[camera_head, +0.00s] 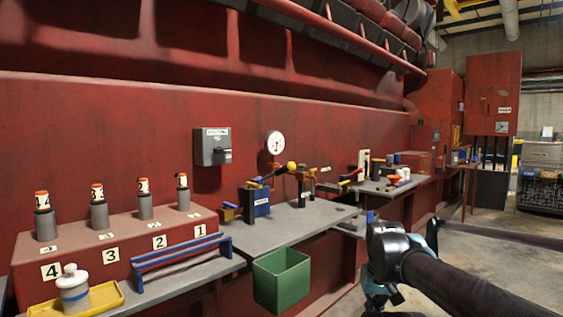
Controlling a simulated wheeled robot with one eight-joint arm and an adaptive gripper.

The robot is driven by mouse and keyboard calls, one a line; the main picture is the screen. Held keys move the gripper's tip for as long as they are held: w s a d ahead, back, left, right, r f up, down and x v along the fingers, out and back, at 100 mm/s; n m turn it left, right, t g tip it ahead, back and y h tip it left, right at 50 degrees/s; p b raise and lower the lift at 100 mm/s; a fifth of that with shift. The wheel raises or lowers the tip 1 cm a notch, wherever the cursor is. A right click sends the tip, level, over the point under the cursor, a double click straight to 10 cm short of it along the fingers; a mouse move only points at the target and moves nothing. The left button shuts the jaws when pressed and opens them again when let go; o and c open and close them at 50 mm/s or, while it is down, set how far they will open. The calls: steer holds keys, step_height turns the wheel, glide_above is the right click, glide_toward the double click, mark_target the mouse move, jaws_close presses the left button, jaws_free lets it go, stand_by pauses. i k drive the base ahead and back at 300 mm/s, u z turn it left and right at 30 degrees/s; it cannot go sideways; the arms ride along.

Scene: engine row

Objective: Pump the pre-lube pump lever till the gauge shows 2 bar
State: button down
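The pre-lube pump (255,201) is a small blue-bodied unit on the grey shelf in the head view. Its dark lever (272,175) slopes up to the right and ends in a yellow ball knob (291,165). The round white gauge (275,142) is on the red wall just above; it has red marking, but its reading is too small to tell. My arm comes in from the lower right, and its end (385,250) is right of and nearer than the pump, apart from the lever. The fingers are not clear, so I cannot tell their opening.
A grey box (212,147) is on the wall left of the gauge. A green bin (282,280) hangs at the shelf's front edge. A blue rail (182,258) and a numbered red block (110,245) stand left. Other fittings (375,170) crowd the shelf further right.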

mark_target(291, 167)
steer(key=z, duration=0.8)
steer(key=k, duration=0.85)
steer(key=u, duration=0.7)
steer(key=i, duration=1)
